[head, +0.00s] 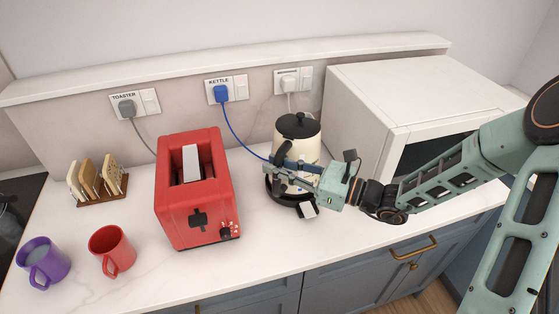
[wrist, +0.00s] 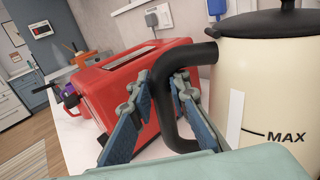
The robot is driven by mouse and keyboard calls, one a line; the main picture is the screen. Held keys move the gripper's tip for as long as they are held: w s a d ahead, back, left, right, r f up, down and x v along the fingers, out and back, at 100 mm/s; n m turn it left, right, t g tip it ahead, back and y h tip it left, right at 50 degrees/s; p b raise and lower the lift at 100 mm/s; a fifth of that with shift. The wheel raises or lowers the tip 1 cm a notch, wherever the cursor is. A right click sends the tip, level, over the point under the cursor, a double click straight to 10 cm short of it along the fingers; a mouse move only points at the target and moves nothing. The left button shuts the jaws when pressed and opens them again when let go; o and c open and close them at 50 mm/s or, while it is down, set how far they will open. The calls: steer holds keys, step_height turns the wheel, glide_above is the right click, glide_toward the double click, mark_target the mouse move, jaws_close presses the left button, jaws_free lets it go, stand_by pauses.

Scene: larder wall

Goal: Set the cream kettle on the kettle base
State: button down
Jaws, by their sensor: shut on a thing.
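The cream kettle (head: 304,150), with a black lid and black handle, is upright at the back of the counter in the head view. It fills the right of the wrist view (wrist: 262,75), with a MAX mark on its side. My gripper (head: 272,172) is shut on the kettle's black handle; the wrist view shows its fingers (wrist: 168,108) on both sides of the handle. The black kettle base (head: 284,201) shows under the kettle, partly hidden by my gripper. I cannot tell whether the kettle touches it.
A red toaster (head: 195,205) stands close on the left. A white microwave (head: 400,90) stands close on the right. A blue cord (head: 236,132) runs from the wall socket behind the toaster. Red (head: 112,250) and purple (head: 42,262) mugs and a toast rack (head: 98,182) are farther left.

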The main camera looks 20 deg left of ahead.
steer(key=shift+f+p, duration=0.3)
steer(key=shift+f, duration=0.35)
steer(key=shift+d, duration=0.1)
steer(key=c, duration=2.1)
jaws_free()
steer(key=shift+f, duration=0.25)
steer(key=shift+o, duration=1.3)
steer(key=shift+r, duration=0.1)
steer(key=shift+s+f+b, duration=0.1)
steer(key=shift+f+b, duration=0.25)
steer(key=shift+b, duration=0.05)
steer(key=s+d+r+b, duration=0.1)
steer(key=d, duration=0.9)
steer(key=shift+s+d, duration=0.25)
steer(key=shift+d, duration=0.15)
